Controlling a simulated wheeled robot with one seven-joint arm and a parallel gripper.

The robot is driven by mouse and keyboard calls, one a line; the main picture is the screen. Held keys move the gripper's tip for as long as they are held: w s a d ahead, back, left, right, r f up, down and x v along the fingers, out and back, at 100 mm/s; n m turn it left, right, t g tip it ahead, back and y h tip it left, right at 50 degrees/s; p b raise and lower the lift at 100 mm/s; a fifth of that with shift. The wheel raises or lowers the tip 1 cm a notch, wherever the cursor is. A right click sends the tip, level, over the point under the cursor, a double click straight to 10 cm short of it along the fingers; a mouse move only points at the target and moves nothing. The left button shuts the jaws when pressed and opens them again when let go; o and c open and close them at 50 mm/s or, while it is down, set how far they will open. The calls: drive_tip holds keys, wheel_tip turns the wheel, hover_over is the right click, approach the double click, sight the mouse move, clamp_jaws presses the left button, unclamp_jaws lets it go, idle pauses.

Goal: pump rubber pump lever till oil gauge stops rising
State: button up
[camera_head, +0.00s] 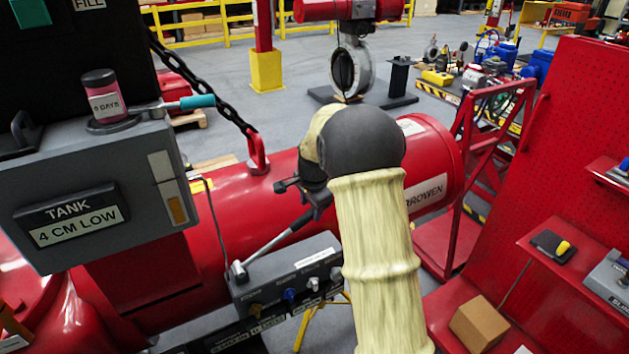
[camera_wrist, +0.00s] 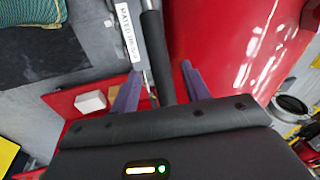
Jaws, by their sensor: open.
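A pump lever (camera_head: 275,238) with a bare metal shaft rises at a slant from a grey control box (camera_head: 290,283). Its dark rubber grip shows in the wrist view (camera_wrist: 157,50), between the two purple fingers of my gripper (camera_wrist: 160,70). The fingers are open, one on each side of the grip; I cannot tell if they touch it. In the head view my gripper (camera_head: 306,196) is at the lever's upper end and partly hides it. A grey tank (camera_head: 95,195) labelled "4 CM LOW" has a sight gauge (camera_head: 170,190) with amber oil in its lower part.
A large red cylinder (camera_head: 240,190) lies behind the lever. A chain (camera_head: 200,80) runs to its lifting eye. A teal-handled tool (camera_head: 190,103) and a pink jar (camera_head: 106,105) are on top of the tank. A red shelf unit (camera_head: 570,130) stands at the right.

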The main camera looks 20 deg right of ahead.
drive_tip(key=b+v, duration=0.3)
drive_tip(key=v, duration=1.2)
drive_tip(key=shift+d, duration=0.3)
drive_tip(key=shift+s, duration=0.1)
drive_tip(key=s+a+f+n, duration=0.2)
drive_tip(key=s+f+n, duration=0.5)
drive_tip(key=s+f, duration=0.2)
drive_tip(key=s+a+f+n+b, duration=0.1)
drive_tip(key=s+f+n, duration=0.6)
drive_tip(key=s, duration=0.7)
drive_tip(key=shift+s+a+f, duration=0.25)
drive_tip(key=shift+a+f, duration=0.15)
drive_tip(key=shift+f, duration=0.5)
